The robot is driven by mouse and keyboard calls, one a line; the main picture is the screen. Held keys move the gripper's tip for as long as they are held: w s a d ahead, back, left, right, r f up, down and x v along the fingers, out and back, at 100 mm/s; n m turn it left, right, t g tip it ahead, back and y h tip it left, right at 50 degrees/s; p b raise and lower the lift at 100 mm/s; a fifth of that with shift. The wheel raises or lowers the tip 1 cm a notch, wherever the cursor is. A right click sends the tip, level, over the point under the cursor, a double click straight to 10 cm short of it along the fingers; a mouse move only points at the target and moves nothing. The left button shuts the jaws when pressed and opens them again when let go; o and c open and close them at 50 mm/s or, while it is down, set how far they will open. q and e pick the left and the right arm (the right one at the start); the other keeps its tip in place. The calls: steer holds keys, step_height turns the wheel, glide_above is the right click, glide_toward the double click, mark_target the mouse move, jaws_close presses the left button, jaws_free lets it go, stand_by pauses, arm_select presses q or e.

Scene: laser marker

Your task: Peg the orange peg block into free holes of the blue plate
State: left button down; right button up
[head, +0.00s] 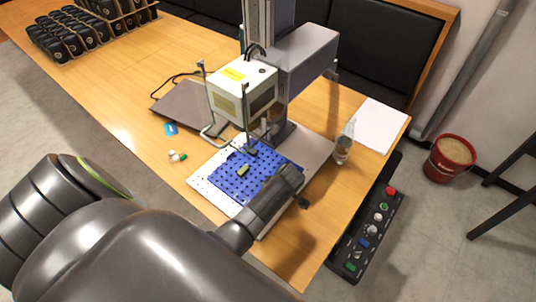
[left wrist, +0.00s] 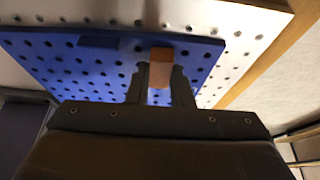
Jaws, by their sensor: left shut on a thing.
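The blue plate (head: 232,181) full of holes lies on the white perforated bed of the marking machine. In the left wrist view the plate (left wrist: 60,65) fills the upper left. My left gripper (head: 287,178) is over the plate's right part. In the left wrist view its fingers (left wrist: 160,85) are shut on the orange peg block (left wrist: 160,55), close to the plate. I cannot tell whether its pegs are in holes. The block is hidden behind my gripper in the head view. My right gripper is not in view.
A yellow-green block (head: 243,170) and a dark blue block (left wrist: 98,42) sit on the plate. The marking machine's head (head: 240,90) and thin rods stand above its far side. A glass jar (head: 343,150) is to the right. A button panel (head: 370,228) is beside the table.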

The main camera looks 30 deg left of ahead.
arm_select(q)
steer(key=shift+f, duration=0.25)
steer(key=c, duration=1.2)
jaws_free()
steer(key=shift+r, duration=0.1)
steer(key=p+v, duration=0.8)
steer(key=v, duration=0.9)
steer(key=shift+d, duration=0.15)
